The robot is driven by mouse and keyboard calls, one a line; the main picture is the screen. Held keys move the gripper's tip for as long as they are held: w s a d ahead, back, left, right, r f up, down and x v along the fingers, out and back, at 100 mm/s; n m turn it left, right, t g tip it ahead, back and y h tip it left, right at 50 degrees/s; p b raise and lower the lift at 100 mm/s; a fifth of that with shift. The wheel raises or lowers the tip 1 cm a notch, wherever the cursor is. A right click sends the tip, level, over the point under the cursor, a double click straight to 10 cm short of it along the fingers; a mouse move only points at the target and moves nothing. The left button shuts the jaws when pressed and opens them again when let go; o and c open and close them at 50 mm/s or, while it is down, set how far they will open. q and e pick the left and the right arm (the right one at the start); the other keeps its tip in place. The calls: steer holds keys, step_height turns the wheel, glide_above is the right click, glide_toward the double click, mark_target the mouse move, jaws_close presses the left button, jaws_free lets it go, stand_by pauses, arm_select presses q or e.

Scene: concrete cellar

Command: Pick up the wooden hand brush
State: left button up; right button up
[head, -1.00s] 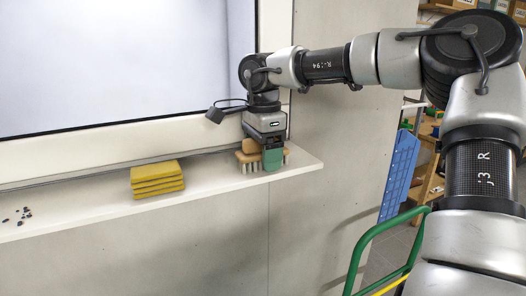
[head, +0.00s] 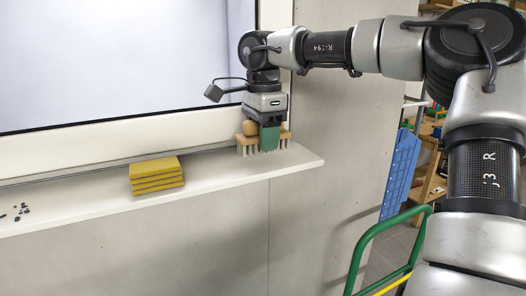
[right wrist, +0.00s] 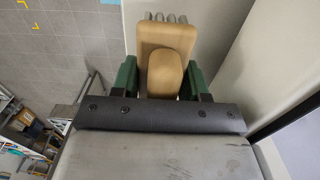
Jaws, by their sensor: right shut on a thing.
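The wooden hand brush (head: 285,138) has a tan body, a rounded grip and pale bristles pointing down. My right gripper (head: 268,142) points down with its green fingers shut on it. The brush is held level, apparently a little above the right end of the white sill (head: 225,167). In the right wrist view the brush (right wrist: 165,68) sits between the two green fingers of the right gripper (right wrist: 161,78), with bristle tufts showing beyond its far edge. My left gripper is not in view.
A stack of yellow sponges or pads (head: 156,175) lies on the sill to the left. Small dark bits (head: 20,212) lie at the far left. A framed white panel rises behind the sill. A green rail (head: 372,238) stands at lower right, near a blue panel (head: 399,175).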

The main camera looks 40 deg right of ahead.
steer(key=s+d+r+b, duration=0.3)
steer(key=s+d+r, duration=0.4)
steer(key=s+r, duration=0.1)
steer(key=shift+s+d, duration=0.2)
steer(key=shift+s, duration=0.4)
